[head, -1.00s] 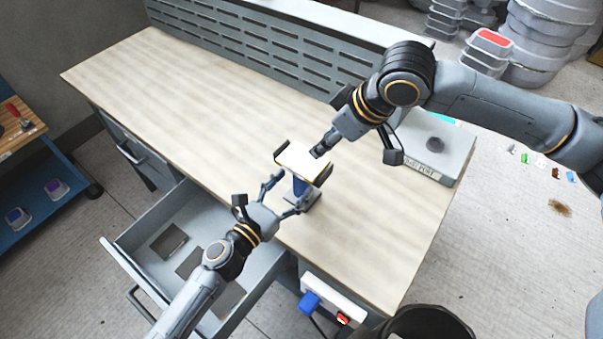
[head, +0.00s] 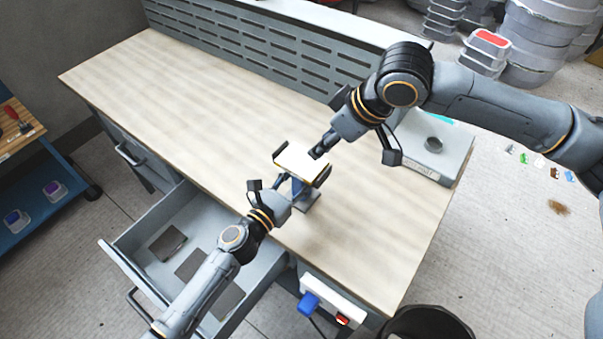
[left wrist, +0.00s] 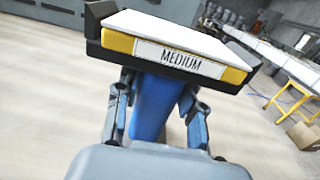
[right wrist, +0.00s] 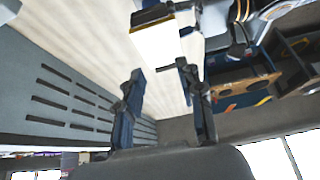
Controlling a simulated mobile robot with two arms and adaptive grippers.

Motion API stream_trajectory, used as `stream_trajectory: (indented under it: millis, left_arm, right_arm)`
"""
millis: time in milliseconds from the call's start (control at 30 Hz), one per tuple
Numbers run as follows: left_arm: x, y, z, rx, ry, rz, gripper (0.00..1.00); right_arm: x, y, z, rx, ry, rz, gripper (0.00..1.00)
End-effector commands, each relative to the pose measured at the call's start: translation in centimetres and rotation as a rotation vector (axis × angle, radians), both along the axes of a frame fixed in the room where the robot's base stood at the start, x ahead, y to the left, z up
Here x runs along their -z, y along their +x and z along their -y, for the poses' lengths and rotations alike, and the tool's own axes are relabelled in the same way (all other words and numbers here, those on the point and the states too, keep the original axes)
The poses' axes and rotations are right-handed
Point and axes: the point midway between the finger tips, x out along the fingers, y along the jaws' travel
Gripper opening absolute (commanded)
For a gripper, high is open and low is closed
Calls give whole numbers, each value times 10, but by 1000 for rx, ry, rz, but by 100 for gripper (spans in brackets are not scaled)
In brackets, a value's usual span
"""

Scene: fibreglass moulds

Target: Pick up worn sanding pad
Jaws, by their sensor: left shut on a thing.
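A pale, flat pad (head: 300,160) lies on top of a sanding block with dark clamps at two ends; the pad's top also shows in the left wrist view (left wrist: 165,30). The block's yellow edge (left wrist: 120,41) carries a "MEDIUM" label, and a blue handle (left wrist: 153,105) is below it. My left gripper (head: 291,196) is shut on this handle, with a finger on each side. My right gripper (head: 319,152) is open at the pad's far right edge. In the right wrist view the pad (right wrist: 157,48) lies just beyond its parted fingers; contact is unclear.
An open drawer (head: 138,250) at the bench front holds several dark flat pads. A grey box (head: 450,150) with a round hole stands right on the bench. A dark bin (head: 428,318) stands at the front right corner. The bench's left half (head: 165,95) is clear.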

Motion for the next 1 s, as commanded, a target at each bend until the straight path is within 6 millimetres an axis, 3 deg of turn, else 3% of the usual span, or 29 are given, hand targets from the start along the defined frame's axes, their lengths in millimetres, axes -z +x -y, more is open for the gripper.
stream_trajectory:
  millis: [100,367,667,1000]
  left_arm:
    - [0,0,0,0,0,0,0]
    - [0,0,0,0,0,0,0]
    - [0,0,0,0,0,0,0]
    - [0,0,0,0,0,0,0]
  right_arm:
    - [0,0,0,0,0,0,40]
    - [10,-5,-3,-15,74,-2,93]
    - [32,-18,1,-35,326,65,94]
    - [42,-31,35,-9,504,245,94]
